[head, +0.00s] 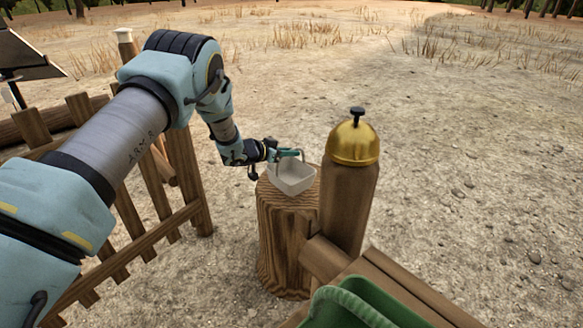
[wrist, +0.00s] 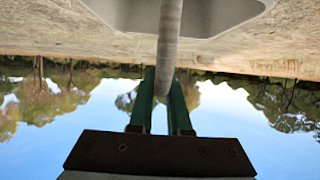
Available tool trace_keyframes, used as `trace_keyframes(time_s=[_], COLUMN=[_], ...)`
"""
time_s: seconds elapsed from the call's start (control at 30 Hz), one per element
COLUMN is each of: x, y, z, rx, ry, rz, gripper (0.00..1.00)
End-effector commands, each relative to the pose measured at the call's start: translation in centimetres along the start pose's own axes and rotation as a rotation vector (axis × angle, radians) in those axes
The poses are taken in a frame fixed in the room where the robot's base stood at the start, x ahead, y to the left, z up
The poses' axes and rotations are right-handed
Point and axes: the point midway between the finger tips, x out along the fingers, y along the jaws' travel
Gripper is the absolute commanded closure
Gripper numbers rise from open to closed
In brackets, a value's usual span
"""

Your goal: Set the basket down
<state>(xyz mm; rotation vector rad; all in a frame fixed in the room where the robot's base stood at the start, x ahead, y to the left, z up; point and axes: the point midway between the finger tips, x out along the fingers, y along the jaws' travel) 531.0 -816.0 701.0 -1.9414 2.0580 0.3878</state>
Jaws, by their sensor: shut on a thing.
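The basket (head: 292,181) is a small pale grey open box with a hoop handle. In the head view it is at the top of a wooden stump (head: 285,232), upright; I cannot tell whether its base touches the wood. My gripper (head: 284,154) comes from the left and is shut on the basket's handle. In the wrist view the green fingers (wrist: 162,98) are closed on the grey handle (wrist: 169,45), and part of the basket's underside or wall (wrist: 215,15) shows at the top edge. The basket's inside is mostly hidden in the wrist view.
A wooden post (head: 347,205) with a gold bell (head: 353,143) stands close to the right of the stump. A green bin (head: 350,305) is at the bottom on a wooden frame. A wooden fence (head: 150,205) is on the left. Open dirt ground lies behind and to the right.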

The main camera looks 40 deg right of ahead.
Motion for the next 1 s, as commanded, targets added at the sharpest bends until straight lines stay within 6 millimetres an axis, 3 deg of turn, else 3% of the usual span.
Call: trace_keyframes(time_s=[0.33,0.77,0.8,1.0], x=[1.6,2.0,1.9,1.9], y=[0.0,0.0,0.0,0.0], z=[3.9,4.6,4.5,4.5], rx=[0.000,0.000,0.000,0.000], ry=[0.002,0.003,0.002,0.002], rz=[0.000,-0.001,-0.001,-0.001], gripper=[1.00,1.00,0.80,0.57])
